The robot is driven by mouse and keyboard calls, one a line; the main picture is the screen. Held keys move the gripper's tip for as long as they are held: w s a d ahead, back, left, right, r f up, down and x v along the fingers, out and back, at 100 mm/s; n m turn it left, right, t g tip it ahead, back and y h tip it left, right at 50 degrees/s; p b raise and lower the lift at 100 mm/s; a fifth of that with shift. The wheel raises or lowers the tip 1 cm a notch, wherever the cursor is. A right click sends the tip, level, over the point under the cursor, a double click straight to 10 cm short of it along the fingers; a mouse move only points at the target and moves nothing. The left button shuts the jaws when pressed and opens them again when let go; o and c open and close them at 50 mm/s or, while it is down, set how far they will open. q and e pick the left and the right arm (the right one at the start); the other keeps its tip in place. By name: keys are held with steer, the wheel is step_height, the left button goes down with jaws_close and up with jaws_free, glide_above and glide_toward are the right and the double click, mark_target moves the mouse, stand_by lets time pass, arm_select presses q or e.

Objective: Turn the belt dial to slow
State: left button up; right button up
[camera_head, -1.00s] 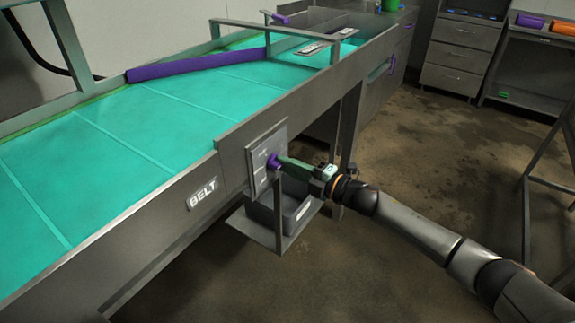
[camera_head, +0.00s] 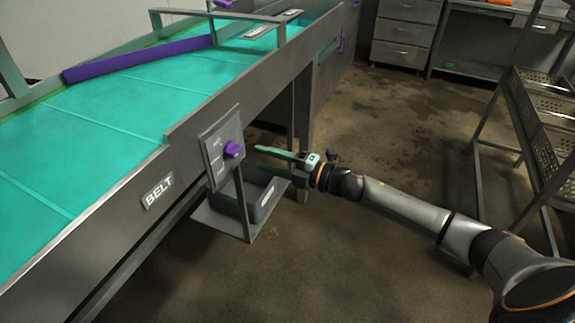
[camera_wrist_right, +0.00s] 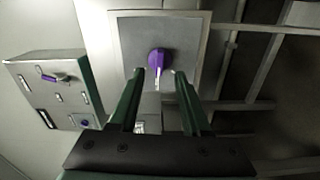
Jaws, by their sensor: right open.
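The belt dial is a purple knob (camera_head: 234,149) on a grey plate (camera_head: 214,160) fixed to the side of the conveyor, beside the BELT label (camera_head: 157,192). My right gripper (camera_head: 262,151) is just to the right of the knob, apart from it, with its green fingers pointing at it. In the right wrist view the knob (camera_wrist_right: 159,62) shows beyond and between the two open fingertips (camera_wrist_right: 157,75), with nothing held. A pale pointer mark shows on the knob; the plate's small lettering is too blurred to read. My left gripper is out of view.
The teal conveyor belt (camera_head: 110,123) with a purple bar (camera_head: 140,58) across it lies at the left. A grey bin (camera_head: 262,195) on a shelf sits below the dial. A rack with perforated trays (camera_head: 540,135) stands at the right. The floor between is clear.

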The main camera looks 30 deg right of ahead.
steer(key=v, duration=0.6)
steer(key=shift+s, duration=0.2)
steer(key=shift+d, duration=0.1)
steer(key=s+a+f+m+g+h+p, duration=0.2)
steer(key=s+a+f+m+h+p, duration=0.2)
steer(key=s+f+m, duration=0.4)
steer(key=s+a+f+m+g+h+p, duration=0.3)
steer(key=s+f+m, duration=0.6)
steer(key=s+m, duration=0.5)
steer(key=s+a+h+p, duration=0.1)
steer(key=s+a+p, duration=0.1)
steer(key=a, duration=0.1)
steer(key=shift+m+h, duration=0.3)
steer(key=shift+h, duration=0.1)
steer(key=shift+f, duration=0.1)
